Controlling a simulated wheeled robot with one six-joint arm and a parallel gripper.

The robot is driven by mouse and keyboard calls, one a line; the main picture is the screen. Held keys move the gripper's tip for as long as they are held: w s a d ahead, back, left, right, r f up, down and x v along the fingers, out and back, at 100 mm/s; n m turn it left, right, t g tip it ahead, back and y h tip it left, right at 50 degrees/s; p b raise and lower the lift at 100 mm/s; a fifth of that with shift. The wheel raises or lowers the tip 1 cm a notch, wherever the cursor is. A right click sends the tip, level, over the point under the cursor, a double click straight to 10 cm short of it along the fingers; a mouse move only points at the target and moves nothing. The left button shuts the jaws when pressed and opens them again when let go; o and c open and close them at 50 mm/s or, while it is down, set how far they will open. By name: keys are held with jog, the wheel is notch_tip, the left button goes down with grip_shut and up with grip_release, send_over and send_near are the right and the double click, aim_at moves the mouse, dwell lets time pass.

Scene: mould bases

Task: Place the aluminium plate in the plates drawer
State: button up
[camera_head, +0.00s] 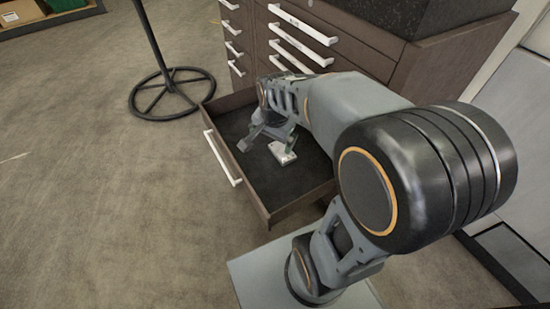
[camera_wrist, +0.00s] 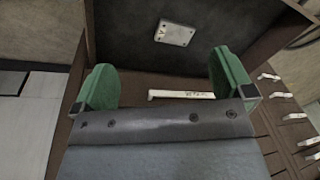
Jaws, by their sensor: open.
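The aluminium plate (camera_wrist: 175,33) is a small pale rectangle with dark spots near its corners. It lies flat on the dark floor of a pulled-out drawer and also shows in the head view (camera_head: 284,154). The open drawer (camera_head: 222,149) has brown walls, a dark lining and a white front handle. My gripper (camera_head: 266,139) is over the drawer, close to the plate. In the wrist view its two green fingers (camera_wrist: 165,82) stand wide apart with nothing between them. The plate is beyond the fingertips and looks clear of them.
A brown cabinet (camera_head: 375,52) with several shut drawers and white handles (camera_head: 300,24) stands behind the open drawer. A black stand with a round base (camera_head: 172,114) is on the floor to the left. The floor (camera_head: 80,190) left of the drawer is clear.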

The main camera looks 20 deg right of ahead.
jog(key=s+a+r+n, duration=0.1)
jog(key=s+a+n, duration=0.2)
jog(key=s+n, duration=0.5)
jog(key=shift+n+t, duration=0.4)
jog(key=shift+n, duration=1)
